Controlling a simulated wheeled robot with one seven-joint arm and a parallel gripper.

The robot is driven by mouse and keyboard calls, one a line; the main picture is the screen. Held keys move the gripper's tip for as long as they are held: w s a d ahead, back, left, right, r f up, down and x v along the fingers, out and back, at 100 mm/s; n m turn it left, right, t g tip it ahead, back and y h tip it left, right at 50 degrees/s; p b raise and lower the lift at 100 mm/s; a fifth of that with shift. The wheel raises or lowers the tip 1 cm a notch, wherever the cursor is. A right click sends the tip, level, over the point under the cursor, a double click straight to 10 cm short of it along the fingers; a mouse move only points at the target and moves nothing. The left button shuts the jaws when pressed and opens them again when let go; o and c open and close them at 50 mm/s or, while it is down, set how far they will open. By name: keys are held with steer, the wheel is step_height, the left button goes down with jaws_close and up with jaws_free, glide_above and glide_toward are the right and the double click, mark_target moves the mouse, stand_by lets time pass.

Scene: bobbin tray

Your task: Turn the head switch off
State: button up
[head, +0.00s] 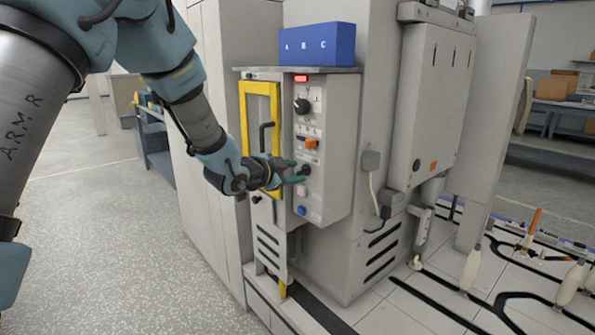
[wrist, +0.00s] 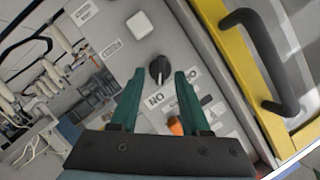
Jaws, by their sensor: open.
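The grey control panel (head: 327,190) carries a large black knob (head: 302,105), an orange switch (head: 310,143) and a lower black knob (head: 305,170). I cannot read which one is labelled as the head switch. My gripper (head: 297,173) is open in front of the lower knob, its green fingers pointing at the panel. In the wrist view, the black knob (wrist: 159,70) shows between the fingertips of my gripper (wrist: 160,75), with a pale pointer mark on it. Whether the fingers touch it is not clear.
A yellow-framed door (head: 243,125) with a black handle (head: 265,138) stands left of the panel, close to my wrist. A blue box (head: 317,45) marked A B C sits on top. A blue button (head: 301,210) lies below the knob. Floor at left is clear.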

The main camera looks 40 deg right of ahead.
steer(key=shift+x, duration=0.85)
steer(key=shift+w, duration=0.1)
jaws_close()
